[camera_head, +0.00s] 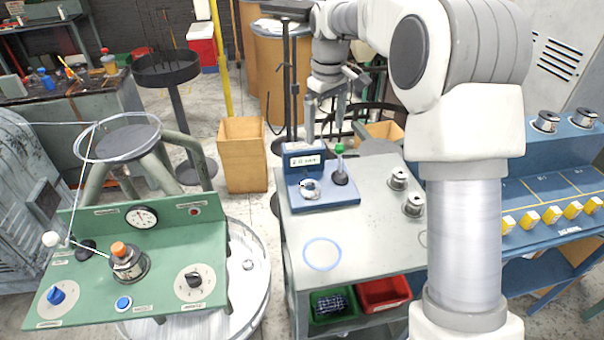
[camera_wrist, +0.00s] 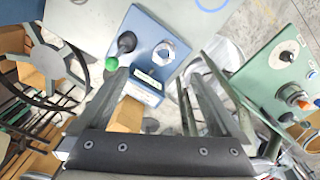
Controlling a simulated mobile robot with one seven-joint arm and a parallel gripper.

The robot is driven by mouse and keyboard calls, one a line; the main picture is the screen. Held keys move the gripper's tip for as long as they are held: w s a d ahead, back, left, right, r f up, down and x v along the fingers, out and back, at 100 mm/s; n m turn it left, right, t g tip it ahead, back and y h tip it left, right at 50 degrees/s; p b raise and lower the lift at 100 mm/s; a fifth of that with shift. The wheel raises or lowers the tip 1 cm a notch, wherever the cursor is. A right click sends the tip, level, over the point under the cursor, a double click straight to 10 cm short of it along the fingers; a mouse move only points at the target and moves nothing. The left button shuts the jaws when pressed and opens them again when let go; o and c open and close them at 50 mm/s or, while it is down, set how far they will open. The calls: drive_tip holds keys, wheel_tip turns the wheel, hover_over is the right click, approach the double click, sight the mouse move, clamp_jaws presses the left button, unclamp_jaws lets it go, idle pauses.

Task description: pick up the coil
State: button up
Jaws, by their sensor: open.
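A small pale metal ring-shaped piece (camera_head: 310,188) sits on the blue bench device and may be the coil; its turns are too small to make out. It also shows in the wrist view (camera_wrist: 163,53), ahead of and between my fingers. A larger loop of wire (camera_head: 84,152) lies around the round-topped stand at the left. My gripper (camera_head: 326,128) is above and behind the blue device, pointing down. Its two fingers (camera_wrist: 162,72) are apart with nothing between them, and it touches neither the ring nor the wire.
The blue device (camera_head: 345,197) has a green-topped lever (camera_head: 339,163) standing beside the ring. Metal spools (camera_head: 413,205) stand to its right on the grey table (camera_head: 375,235). A thin blue circle (camera_head: 305,258) marks bare tabletop in front. A green control panel (camera_head: 170,235) is at left.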

wheel_tip(320, 180, down, 3)
drive_tip(key=w+a, duration=0.2)
drive_tip(key=b, duration=0.1)
hover_over(310, 186)
drive_tip(key=d, duration=0.1)
drive_tip(key=shift+n, duration=0.3)
wheel_tip(310, 186, down, 12)
drive_tip(key=shift+r, duration=0.1)
drive_tip(key=shift+a+f, duration=0.25)
drive_tip(key=shift+f, duration=1.1)
drive_tip(key=shift+a+f, duration=0.2)
drive_tip(key=shift+f, duration=1.15)
drive_tip(key=shift+r, duration=0.1)
clamp_jaws()
